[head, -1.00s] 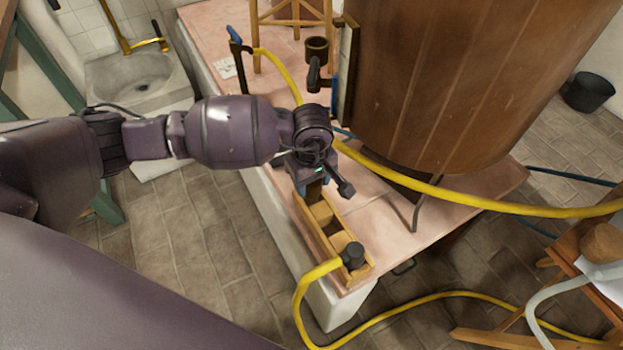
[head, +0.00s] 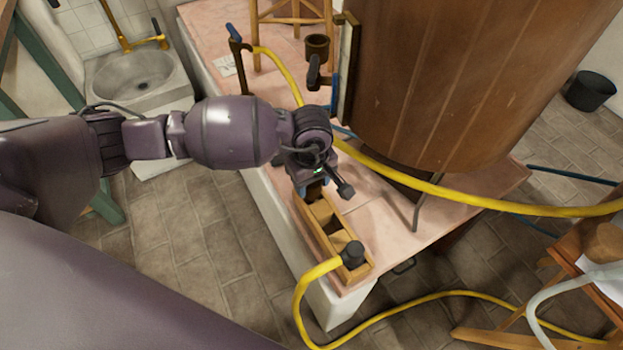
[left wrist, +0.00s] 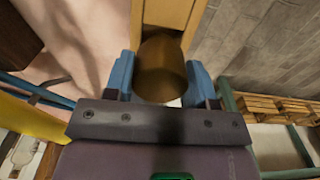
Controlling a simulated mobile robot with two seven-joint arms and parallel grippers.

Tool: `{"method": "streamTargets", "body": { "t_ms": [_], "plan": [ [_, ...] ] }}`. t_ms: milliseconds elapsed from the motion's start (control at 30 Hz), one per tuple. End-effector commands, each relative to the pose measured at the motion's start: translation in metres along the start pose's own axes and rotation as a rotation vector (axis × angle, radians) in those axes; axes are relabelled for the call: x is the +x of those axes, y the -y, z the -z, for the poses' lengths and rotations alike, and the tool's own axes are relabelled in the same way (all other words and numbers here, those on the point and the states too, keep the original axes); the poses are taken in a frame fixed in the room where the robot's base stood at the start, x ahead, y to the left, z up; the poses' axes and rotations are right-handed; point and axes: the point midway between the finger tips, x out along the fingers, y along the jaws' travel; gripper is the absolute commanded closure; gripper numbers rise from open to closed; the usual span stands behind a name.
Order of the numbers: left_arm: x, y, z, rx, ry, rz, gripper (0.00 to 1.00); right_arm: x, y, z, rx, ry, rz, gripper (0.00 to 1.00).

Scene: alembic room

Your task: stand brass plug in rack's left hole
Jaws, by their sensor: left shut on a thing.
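My left gripper (head: 314,184) is over the far end of the wooden rack. In the left wrist view its blue fingers (left wrist: 160,85) are shut on the brass plug (left wrist: 162,68), a dark, brownish-gold cylinder. The rack (head: 336,232) is a long, light wood box with open compartments on the pink counter's near edge; part of it also shows in the left wrist view (left wrist: 172,13). The plug's lower end is hidden, so I cannot tell whether it is inside the rack's end hole or just above it. My right gripper is not in view.
A black hose fitting (head: 353,254) on a yellow hose (head: 308,283) sits at the rack's near end. A large wooden vat (head: 450,80) stands behind on the pink counter (head: 415,235). Another yellow hose (head: 480,200) crosses the counter. A sink (head: 135,75) is at the far left.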

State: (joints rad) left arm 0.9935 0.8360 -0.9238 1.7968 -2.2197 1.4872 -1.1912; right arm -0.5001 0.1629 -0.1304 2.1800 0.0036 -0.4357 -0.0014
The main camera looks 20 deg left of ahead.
Motion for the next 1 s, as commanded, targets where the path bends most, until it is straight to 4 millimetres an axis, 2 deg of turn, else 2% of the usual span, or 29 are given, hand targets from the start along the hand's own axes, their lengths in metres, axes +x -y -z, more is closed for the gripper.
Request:
{"method": "streamTargets", "body": {
  "t_ms": [1000],
  "plan": [
    [0.0068,-0.0003,0.0003,0.0,-0.001,-0.001,0.77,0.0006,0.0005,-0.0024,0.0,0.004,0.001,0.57]
  ]
}}
